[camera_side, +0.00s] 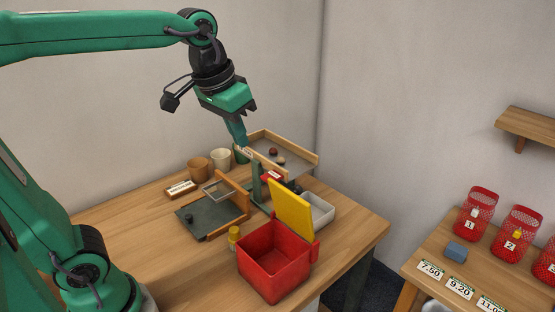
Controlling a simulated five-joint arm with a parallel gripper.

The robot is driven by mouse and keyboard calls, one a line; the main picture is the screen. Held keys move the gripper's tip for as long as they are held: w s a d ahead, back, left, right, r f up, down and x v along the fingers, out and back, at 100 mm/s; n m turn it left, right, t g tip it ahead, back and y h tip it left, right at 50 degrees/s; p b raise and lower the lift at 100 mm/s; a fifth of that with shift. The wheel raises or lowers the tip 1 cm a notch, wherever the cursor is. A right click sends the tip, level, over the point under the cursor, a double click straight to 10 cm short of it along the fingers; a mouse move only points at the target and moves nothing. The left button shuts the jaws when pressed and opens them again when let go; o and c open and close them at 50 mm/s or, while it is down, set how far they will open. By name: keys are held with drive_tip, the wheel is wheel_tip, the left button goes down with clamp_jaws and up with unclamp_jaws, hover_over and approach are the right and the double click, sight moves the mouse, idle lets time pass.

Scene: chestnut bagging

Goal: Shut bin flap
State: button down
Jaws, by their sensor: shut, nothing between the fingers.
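A red bin (273,265) stands at the table's front right. Its yellow flap (291,208) is raised, standing open and leaning slightly back along the bin's far side. The inside of the bin shows as empty red walls. My gripper (241,144) is shut and empty. It is well above and behind the bin in the picture, pointing down near the wooden tray, apart from the flap. I cannot tell whether the fingertips touch anything there.
A wooden-rimmed tray (308,163) with a few chestnuts stands at the back. A grey box (322,212) sits behind the flap. A dark board with a wooden frame (216,225) and a small yellow-capped jar (234,238) are left of the bin. Cups (220,160) stand at the back left.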

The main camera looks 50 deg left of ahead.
drive_tip(key=w+d+g, duration=0.1)
drive_tip(key=w+d, duration=0.2)
drive_tip(key=w, duration=0.4)
drive_tip(key=w+d+r+g, duration=0.1)
drive_tip(key=w+d+g, duration=0.1)
drive_tip(key=w+d, duration=0.2)
drive_tip(key=shift+w+r, duration=0.25)
drive_tip(key=shift+w, duration=1.15)
drive_tip(key=shift+d+f, duration=0.1)
drive_tip(key=s+f, duration=0.3)
drive_tip(key=f, duration=0.8)
drive_tip(key=shift+s, duration=0.25)
drive_tip(key=shift+d, duration=0.1)
drive_tip(key=shift+s, duration=0.15)
drive_tip(key=shift+s+t, duration=0.2)
drive_tip(key=shift+t, duration=0.1)
